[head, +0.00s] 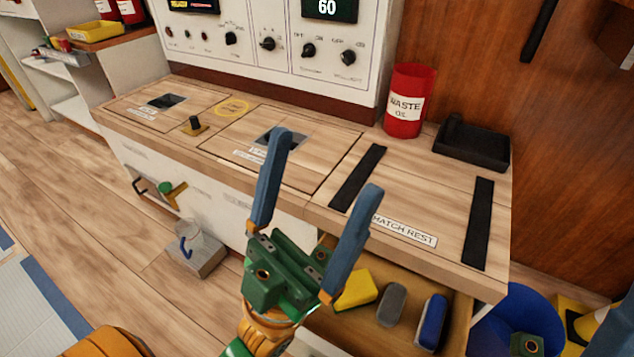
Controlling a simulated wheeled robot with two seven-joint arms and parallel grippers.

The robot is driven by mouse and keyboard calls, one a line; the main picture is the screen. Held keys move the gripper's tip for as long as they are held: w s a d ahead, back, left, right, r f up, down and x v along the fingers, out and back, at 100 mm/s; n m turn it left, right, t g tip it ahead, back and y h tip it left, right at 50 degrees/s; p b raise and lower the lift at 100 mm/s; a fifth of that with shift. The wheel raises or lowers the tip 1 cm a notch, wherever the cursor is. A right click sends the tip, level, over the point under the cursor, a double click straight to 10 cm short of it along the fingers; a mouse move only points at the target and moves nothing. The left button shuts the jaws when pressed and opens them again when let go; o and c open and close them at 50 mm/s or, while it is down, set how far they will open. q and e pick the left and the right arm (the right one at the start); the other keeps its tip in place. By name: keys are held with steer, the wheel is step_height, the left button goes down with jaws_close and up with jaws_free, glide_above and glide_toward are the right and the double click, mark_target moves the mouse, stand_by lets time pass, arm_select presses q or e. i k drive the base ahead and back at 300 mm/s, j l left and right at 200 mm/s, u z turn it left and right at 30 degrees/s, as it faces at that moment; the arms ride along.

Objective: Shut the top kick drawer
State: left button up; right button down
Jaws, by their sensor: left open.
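A wooden drawer (459,322) stands open under the right part of the counter, with a yellow block, a grey block and a blue block inside. Its front and left part are hidden behind my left gripper or outside the view, so I cannot tell how far out it is. My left gripper (327,160) is open and empty, its two blue fingers apart and pointing up the picture, in front of the counter edge and the drawer. Part of what looks like my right gripper (527,345) shows at the lower right corner; its jaws are not clear.
The wooden counter (410,195) has black strips, a "HATCH REST" label and recessed hatches. A red waste oil can (409,102) and a black tray (472,143) stand at its back. A grey padlock-like block (196,255) is on the floor. A blue bin-like shape (497,312) is right of the drawer.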

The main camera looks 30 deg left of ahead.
mark_target(357, 332)
steer(key=k, duration=1)
